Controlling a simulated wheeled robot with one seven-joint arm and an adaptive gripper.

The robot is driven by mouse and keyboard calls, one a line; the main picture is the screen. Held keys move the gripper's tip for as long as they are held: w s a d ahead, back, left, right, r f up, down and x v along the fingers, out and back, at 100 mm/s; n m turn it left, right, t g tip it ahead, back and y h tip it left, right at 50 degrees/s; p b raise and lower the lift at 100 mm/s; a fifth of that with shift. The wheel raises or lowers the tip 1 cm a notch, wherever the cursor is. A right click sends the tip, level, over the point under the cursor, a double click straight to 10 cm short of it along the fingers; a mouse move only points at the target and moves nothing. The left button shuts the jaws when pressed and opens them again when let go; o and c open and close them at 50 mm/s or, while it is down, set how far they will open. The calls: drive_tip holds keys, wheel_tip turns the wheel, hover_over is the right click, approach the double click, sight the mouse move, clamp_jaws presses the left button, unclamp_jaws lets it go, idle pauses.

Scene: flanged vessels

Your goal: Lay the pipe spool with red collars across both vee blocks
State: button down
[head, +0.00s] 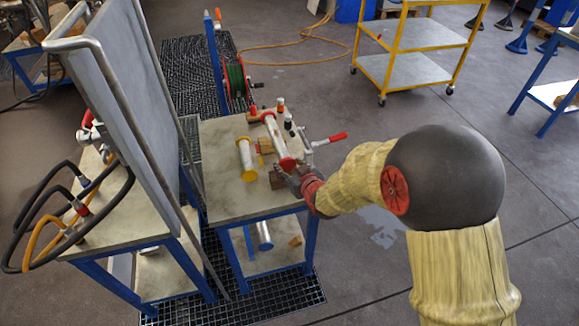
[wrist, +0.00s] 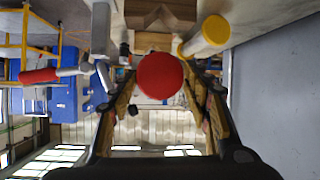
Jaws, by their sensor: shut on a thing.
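The pipe spool with red collars (head: 279,139) is a pale pipe with a red disc at each end, lying lengthwise over the table. My gripper (head: 291,174) is shut on it at its near end. In the wrist view the near red collar (wrist: 160,76) shows face-on between the fingers (wrist: 162,98). The near wooden vee block (head: 277,180) sits below and left of that end; its notch also shows in the wrist view (wrist: 160,16). The far vee block (head: 265,145) is partly hidden behind the spool. The spool appears raised above the blocks; contact is hard to tell.
A red-handled fitting (head: 325,140) is close on the right, with small bottles (head: 288,122) behind. A tall grey panel (head: 128,95) borders the table's left. The table's front left (head: 228,205) is bare.

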drive_tip(key=shift+b, duration=0.6)
drive_tip(key=shift+f+b, duration=2.9)
drive_tip(key=shift+f, duration=0.5)
drive_tip(key=shift+f+b, duration=0.55)
drive_tip(key=shift+f, duration=0.1)
drive_tip(key=c, duration=0.8)
unclamp_jaws()
drive_tip(key=shift+f, duration=0.1)
drive_tip(key=shift+c, duration=0.2)
drive_tip(key=shift+s+f, duration=0.15)
drive_tip(key=shift+f, duration=0.05)
drive_tip(key=shift+s+d+r, duration=0.2)
drive_tip(key=shift+s+r, duration=0.2)
drive_tip(key=shift+s, duration=0.05)
drive_tip(key=v, duration=1.1)
drive_tip(key=shift+f, duration=0.1)
